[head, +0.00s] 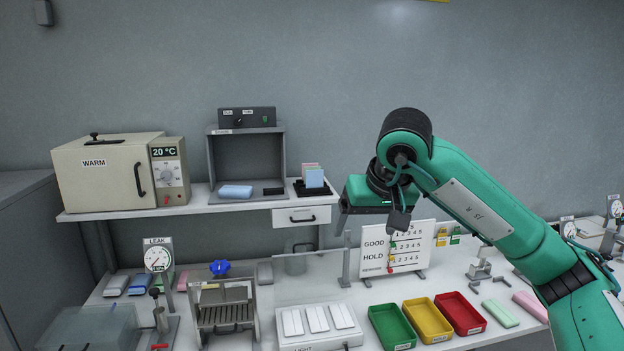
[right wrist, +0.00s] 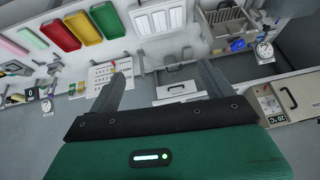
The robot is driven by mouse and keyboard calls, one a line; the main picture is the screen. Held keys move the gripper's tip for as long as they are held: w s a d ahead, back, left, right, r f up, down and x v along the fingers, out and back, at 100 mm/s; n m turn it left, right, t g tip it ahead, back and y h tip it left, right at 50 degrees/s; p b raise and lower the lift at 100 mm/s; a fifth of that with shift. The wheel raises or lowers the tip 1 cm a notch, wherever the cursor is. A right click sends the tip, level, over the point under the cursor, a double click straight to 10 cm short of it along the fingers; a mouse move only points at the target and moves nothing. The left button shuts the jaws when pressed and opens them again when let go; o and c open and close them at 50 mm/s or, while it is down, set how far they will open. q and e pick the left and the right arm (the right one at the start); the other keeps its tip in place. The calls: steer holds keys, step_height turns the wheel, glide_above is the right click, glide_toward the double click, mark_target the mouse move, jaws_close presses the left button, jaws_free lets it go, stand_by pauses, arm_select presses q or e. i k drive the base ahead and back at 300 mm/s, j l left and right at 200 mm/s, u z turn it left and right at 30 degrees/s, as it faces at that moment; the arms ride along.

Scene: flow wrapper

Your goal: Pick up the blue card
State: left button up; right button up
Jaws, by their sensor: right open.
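The blue card (head: 314,177) stands upright in a black holder (head: 312,191) at the right end of the wall shelf, with pinkish and other cards behind it. My right gripper (head: 342,222) is to the right of the holder and lower, apart from the card. In the right wrist view the two fingers of my right gripper (right wrist: 164,76) are spread with nothing between them. I cannot make out the blue card in that view. My left gripper is in neither view.
The shelf (head: 222,203) also bears a warming oven (head: 108,175), a grey open box and a light-blue packet (head: 236,191). A drawer (head: 301,216) hangs below it. A score board (head: 398,248), a clear panel and green, yellow and red trays (head: 428,320) stand on the bench below.

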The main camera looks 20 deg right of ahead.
mark_target(315, 178)
steer(key=i+l, duration=0.2)
steer(key=i, duration=0.35)
steer(key=i+l, duration=0.2)
steer(key=i, duration=0.35)
steer(key=i+l, duration=0.2)
steer(key=i, duration=0.35)
